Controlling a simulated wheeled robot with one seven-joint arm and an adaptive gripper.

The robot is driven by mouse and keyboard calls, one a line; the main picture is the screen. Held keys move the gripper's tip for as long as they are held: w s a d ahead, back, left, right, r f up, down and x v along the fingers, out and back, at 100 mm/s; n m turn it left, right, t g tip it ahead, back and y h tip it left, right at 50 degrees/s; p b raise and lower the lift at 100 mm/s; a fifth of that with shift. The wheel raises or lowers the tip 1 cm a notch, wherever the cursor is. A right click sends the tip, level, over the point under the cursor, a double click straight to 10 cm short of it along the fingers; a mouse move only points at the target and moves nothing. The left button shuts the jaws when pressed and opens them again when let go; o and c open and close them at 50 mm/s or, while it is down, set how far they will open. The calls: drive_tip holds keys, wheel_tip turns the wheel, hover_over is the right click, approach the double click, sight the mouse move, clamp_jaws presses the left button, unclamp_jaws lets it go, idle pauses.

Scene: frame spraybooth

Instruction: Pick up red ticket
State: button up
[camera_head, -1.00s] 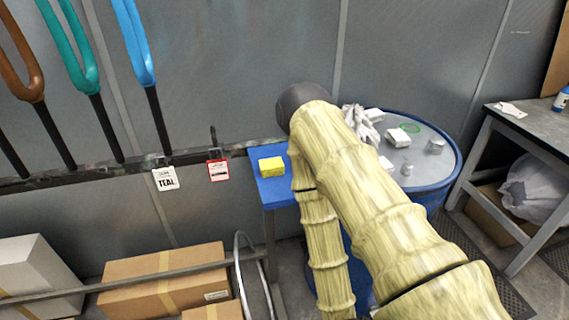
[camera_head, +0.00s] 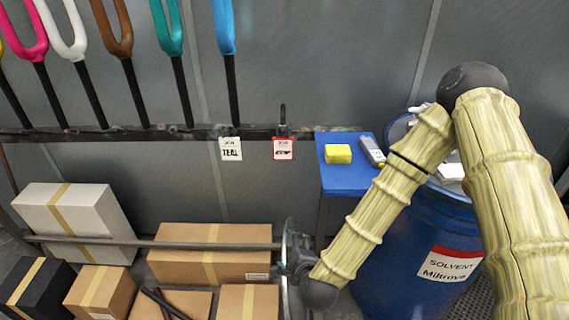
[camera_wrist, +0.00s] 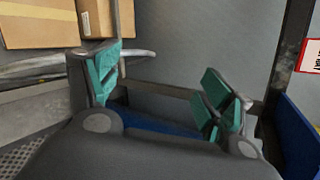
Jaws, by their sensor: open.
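The red ticket (camera_head: 283,149), a white card with a red border, hangs from the dark rail below a black hook. Its edge also shows at the right of the wrist view (camera_wrist: 310,56). My gripper (camera_wrist: 160,92) has teal finger pads spread wide, with nothing between them. In the head view my arm bends down to the lower middle, left of the blue drum; the fingers are hard to make out there. The gripper is below the ticket in the head view and apart from it.
A white TEAL tag (camera_head: 231,149) hangs just left of the ticket. A blue table (camera_head: 345,180) with a yellow block (camera_head: 338,154) and a grey device (camera_head: 372,151) stands to the right. A blue solvent drum (camera_head: 410,250) is beside it. Cardboard boxes (camera_head: 190,265) lie lower left, behind a metal bar.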

drive_tip(key=w+a+r+m+t+h+b, duration=0.15)
drive_tip(key=w+r+m+t, duration=0.25)
drive_tip(key=w+r+m, duration=0.55)
drive_tip(key=m+t+h+b, duration=0.1)
drive_tip(key=m+t+h, duration=0.15)
drive_tip(key=m, duration=0.35)
approach(283, 146)
drive_tip(key=d, duration=0.1)
drive_tip(key=shift+m+t+y, duration=0.25)
drive_tip(key=shift+y, duration=0.05)
drive_tip(key=w, duration=0.2)
drive_tip(key=w+p, duration=0.1)
drive_tip(key=w, duration=0.1)
drive_tip(key=shift+w+f, duration=0.1)
drive_tip(key=shift+f, duration=0.1)
drive_tip(key=shift+w+f, duration=0.1)
drive_tip(key=shift+w, duration=0.45)
drive_tip(key=shift+w+p, duration=0.5)
drive_tip(key=shift+p, duration=0.05)
drive_tip(key=w, duration=0.1)
drive_tip(key=w+p, duration=0.1)
drive_tip(key=w, duration=0.1)
drive_tip(key=shift+w+a+r+p, duration=0.1)
drive_tip(key=shift+a+r+p, duration=0.2)
drive_tip(key=shift+a, duration=0.1)
drive_tip(key=shift+w+d+f, duration=0.1)
drive_tip(key=shift+w+f, duration=0.1)
drive_tip(key=shift+w, duration=0.4)
drive_tip(key=shift+c, duration=0.4)
